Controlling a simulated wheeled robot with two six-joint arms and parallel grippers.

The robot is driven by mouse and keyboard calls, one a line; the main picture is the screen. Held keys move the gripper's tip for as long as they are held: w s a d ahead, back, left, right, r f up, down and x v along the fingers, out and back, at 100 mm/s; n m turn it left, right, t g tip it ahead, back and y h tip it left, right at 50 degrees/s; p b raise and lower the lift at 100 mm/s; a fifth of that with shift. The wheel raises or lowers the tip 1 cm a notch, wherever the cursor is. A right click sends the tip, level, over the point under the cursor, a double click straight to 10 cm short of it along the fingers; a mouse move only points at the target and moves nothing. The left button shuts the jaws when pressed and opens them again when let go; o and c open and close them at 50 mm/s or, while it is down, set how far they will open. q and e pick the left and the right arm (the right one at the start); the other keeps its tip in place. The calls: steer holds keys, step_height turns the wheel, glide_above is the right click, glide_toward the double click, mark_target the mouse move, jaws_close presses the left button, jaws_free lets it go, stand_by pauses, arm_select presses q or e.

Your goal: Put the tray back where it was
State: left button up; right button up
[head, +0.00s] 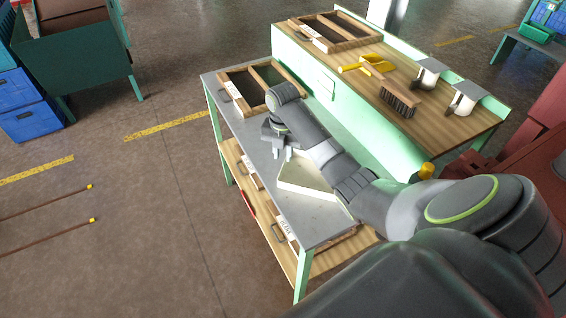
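A wooden tray (226,82) with a divider, a dark inside and a white label sits at the far end of the grey table top. A similar wooden tray (374,38) sits on the raised green bench. More trays with labels and handles (279,233) show partly on the wooden shelf under the grey top. My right gripper (282,153) points down over the grey top, nearer than the tray there. Its two fingers stand apart with nothing seen between them. My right arm hides part of the table. My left gripper is out of view.
A pale, shallow box-like thing (303,187) lies on the grey table top (322,228), partly under my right arm. A brush (400,98), a yellow scoop (352,67) and white cups (427,74) are on the bench. Blue crates (30,122) stand at left.

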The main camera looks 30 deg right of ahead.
step_height(320, 180, up, 7)
steer(key=p, duration=0.2)
steer(key=shift+r, duration=0.2)
stand_by(0.4)
